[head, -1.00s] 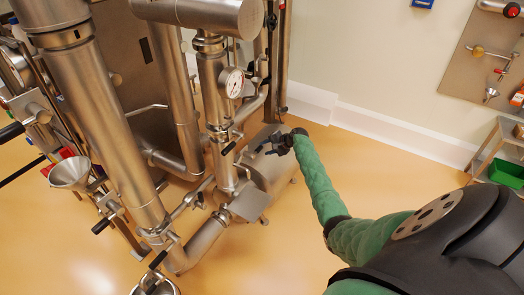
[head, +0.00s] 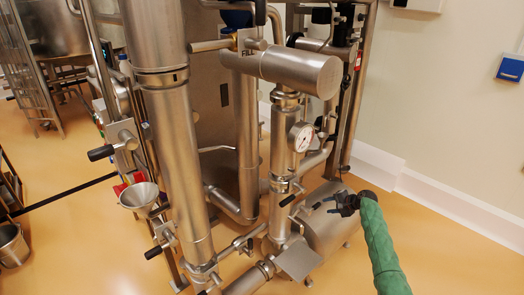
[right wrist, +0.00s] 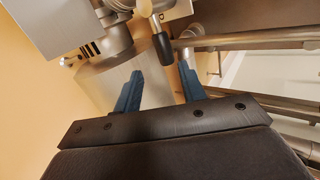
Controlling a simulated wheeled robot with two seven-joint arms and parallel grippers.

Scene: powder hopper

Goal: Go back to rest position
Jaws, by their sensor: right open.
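My right gripper (head: 343,204) is at the end of the green-sleeved arm, in front of the horizontal steel cylinder (head: 330,222) low on the machine. In the right wrist view its two blue fingers (right wrist: 160,90) stand apart with nothing between them. A black-handled lever (right wrist: 162,42) and the steel cylinder (right wrist: 105,80) lie beyond the fingertips; I cannot tell the exact gap. My left gripper is not in view.
The steel machine with its pipes (head: 175,150), pressure gauge (head: 301,137) and funnel (head: 140,197) fills the middle. A steel bucket (head: 12,245) stands at far left. A blue wall box (head: 510,68) is at right. Floor (head: 440,240) at lower right is clear.

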